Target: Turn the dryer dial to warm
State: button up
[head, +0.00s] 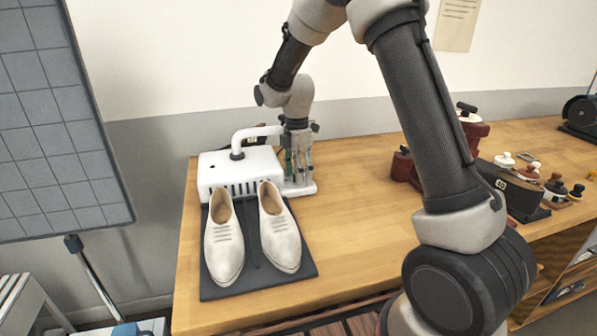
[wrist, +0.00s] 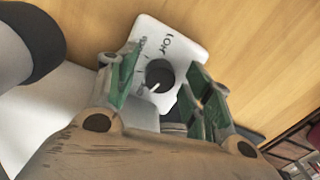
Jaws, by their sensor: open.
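The dryer (head: 240,166) is a white box with a slotted front and a curved white pipe on top, at the back left of the wooden table. Its dial (wrist: 160,74) is a round black knob with a white pointer line, on a white plate (wrist: 178,36) with dark lettering and marks. My gripper (head: 298,182) points down at the dryer's right side and hides the dial in the head view. In the wrist view my gripper (wrist: 160,92) is open, with its green-padded fingers on either side of the dial; contact cannot be told.
A pair of cream shoes (head: 280,236) lies on a dark mat (head: 257,279) in front of the dryer. The curved pipe (head: 258,132) is close to my wrist. Red and black items (head: 402,165) stand further right. The table middle (head: 350,215) is clear.

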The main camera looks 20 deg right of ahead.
jog(key=shift+c, duration=0.4)
jog(key=c, duration=0.9)
jog(key=shift+c, duration=0.2)
jog(key=shift+m, duration=0.4)
jog(key=m, duration=0.3)
jog(key=shift+m, duration=0.4)
jog(key=m, duration=0.5)
jog(key=shift+s+m+y, duration=0.1)
jog(key=shift+m+y, duration=0.2)
jog(key=m, duration=0.4)
jog(key=shift+m+t, duration=0.3)
jog(key=shift+m, duration=2.5)
